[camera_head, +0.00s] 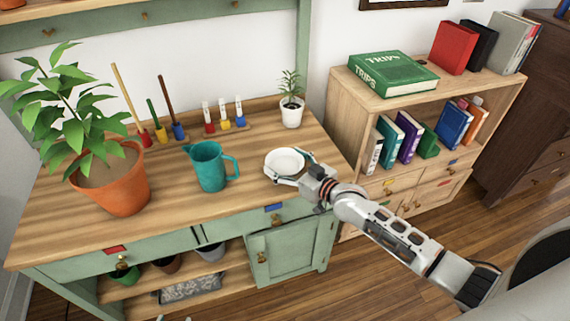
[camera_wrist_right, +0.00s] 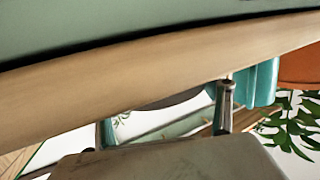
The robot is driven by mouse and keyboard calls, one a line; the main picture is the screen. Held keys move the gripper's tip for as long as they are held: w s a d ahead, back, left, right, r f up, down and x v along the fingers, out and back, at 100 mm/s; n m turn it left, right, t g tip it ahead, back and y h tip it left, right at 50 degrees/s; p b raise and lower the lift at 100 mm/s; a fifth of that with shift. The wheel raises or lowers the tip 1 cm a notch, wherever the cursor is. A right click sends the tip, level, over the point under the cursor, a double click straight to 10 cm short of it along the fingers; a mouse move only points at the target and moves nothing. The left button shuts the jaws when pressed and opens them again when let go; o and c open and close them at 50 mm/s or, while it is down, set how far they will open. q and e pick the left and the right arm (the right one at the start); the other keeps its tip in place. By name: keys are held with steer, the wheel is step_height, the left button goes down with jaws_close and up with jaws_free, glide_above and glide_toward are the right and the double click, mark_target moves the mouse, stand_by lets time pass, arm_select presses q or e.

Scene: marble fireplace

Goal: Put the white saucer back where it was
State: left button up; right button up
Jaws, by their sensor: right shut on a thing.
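The white saucer (camera_head: 284,161) is at the front right of the wooden worktop, close to its front edge. My right gripper (camera_head: 289,172) is shut on the saucer, with fingers around its near right side. I cannot tell whether the saucer touches the worktop or is just above it. In the right wrist view, the fingers (camera_wrist_right: 165,118) show in front of the worktop's edge, and the saucer is hard to make out. Small tips at the bottom edge of the head view may be my left gripper; its jaws cannot be made out.
A teal jug (camera_head: 209,167) stands left of the saucer. A small potted plant (camera_head: 291,110) stands behind it. A large plant in an orange pot (camera_head: 118,187) fills the left. Coloured pegs and sticks line the back. A wooden bookcase (camera_head: 340,110) stands to the right.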

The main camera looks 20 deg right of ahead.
steer(key=shift+f, duration=0.1)
steer(key=shift+f, duration=0.15)
steer(key=o, duration=1.2)
